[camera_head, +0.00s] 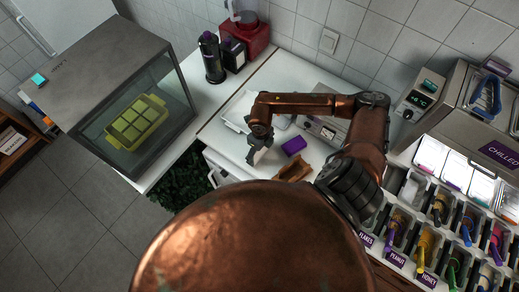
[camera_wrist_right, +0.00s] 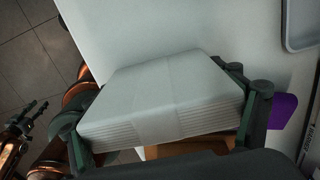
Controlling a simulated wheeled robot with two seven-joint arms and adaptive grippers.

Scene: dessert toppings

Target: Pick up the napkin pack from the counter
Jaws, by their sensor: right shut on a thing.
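The napkin pack (camera_wrist_right: 165,95) is a pale grey-white stack of folded sheets with a plain band around its middle. In the right wrist view it fills the space between the two dark green fingers of my right gripper (camera_wrist_right: 165,128), which is shut on its two ends. In the head view my right gripper (camera_head: 257,146) is over the white counter (camera_head: 228,142), near its front edge; the pack is mostly hidden there. A dark jointed part with a copper arm at the left of the wrist view looks like my left gripper (camera_wrist_right: 28,115); its jaws are unclear.
A purple block (camera_head: 294,145) and a brown holder (camera_head: 292,168) lie on the counter right of the gripper. A pale tray (camera_head: 236,112) is behind. A glass-fronted case (camera_head: 110,90) stands left; topping bins (camera_head: 425,240) are at right.

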